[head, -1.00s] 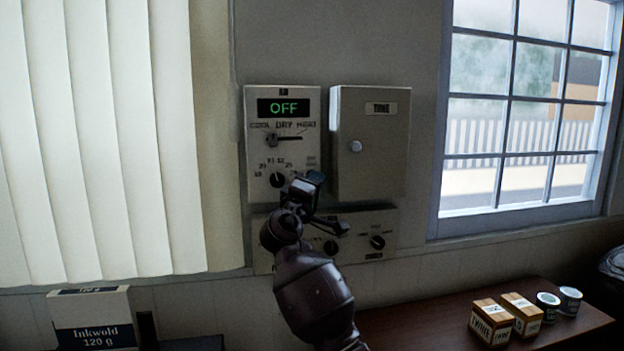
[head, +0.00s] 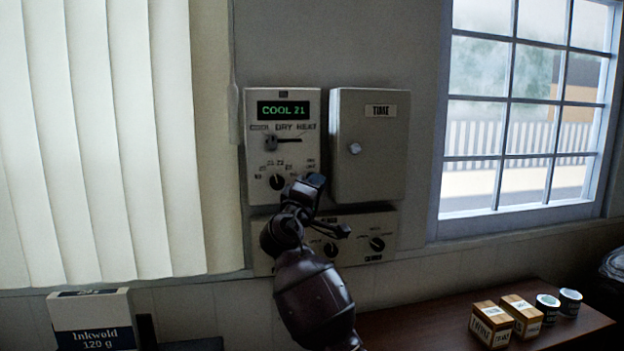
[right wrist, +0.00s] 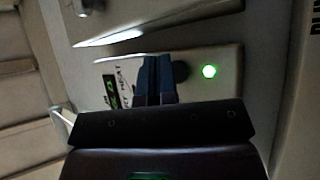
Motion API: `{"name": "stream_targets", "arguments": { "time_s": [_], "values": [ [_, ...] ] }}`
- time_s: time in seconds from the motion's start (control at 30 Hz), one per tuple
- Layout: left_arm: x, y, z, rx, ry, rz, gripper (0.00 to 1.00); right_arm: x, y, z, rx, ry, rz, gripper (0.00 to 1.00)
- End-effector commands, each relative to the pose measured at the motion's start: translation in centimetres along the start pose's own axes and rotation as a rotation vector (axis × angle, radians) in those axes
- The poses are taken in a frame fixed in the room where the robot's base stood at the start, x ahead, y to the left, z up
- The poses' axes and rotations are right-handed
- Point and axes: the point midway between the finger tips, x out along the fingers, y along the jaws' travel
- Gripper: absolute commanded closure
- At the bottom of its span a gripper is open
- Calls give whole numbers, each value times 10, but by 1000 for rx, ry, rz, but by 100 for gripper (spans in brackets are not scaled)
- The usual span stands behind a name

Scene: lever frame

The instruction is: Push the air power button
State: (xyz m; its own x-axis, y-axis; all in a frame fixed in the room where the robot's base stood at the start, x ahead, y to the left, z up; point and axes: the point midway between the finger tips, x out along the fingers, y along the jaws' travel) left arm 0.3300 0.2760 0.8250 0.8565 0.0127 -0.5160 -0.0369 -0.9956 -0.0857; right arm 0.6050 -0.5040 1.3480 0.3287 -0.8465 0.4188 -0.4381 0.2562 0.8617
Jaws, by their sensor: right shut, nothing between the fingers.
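The air control panel (head: 252,150) is on the wall left of the grey box. Its display (head: 284,110) reads COOL 21 in green. A slider and a dial (head: 277,182) sit below the display. My right gripper (head: 308,186) is in front of the panel's lower right corner and hides that part. In the right wrist view the shut, empty blue fingers (right wrist: 156,78) are over the panel, beside the dark dial. A round button (right wrist: 209,71) glows green beyond the dial, apart from the fingers in the picture. My left gripper is out of view.
A grey box labelled TIME (head: 368,150) stands out from the wall close to the right. A lower panel with knobs (head: 376,244) is partly behind my arm. Small boxes (head: 492,324) and tins (head: 570,301) stand on the table. White blinds (head: 100,140) hang at left.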

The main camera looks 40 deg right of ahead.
Motion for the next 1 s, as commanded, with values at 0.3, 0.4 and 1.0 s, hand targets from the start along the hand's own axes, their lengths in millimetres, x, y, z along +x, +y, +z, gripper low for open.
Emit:
{"name": "stream_targets", "arguments": {
  "time_s": [0.3,0.4,1.0],
  "values": [
    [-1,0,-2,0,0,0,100,-6,5,4,2,0,0,100],
    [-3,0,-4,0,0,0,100,-12,9,8,2,0,-1,100],
    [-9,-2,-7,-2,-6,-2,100,-42,30,30,1,0,-1,100]
  ]
}}
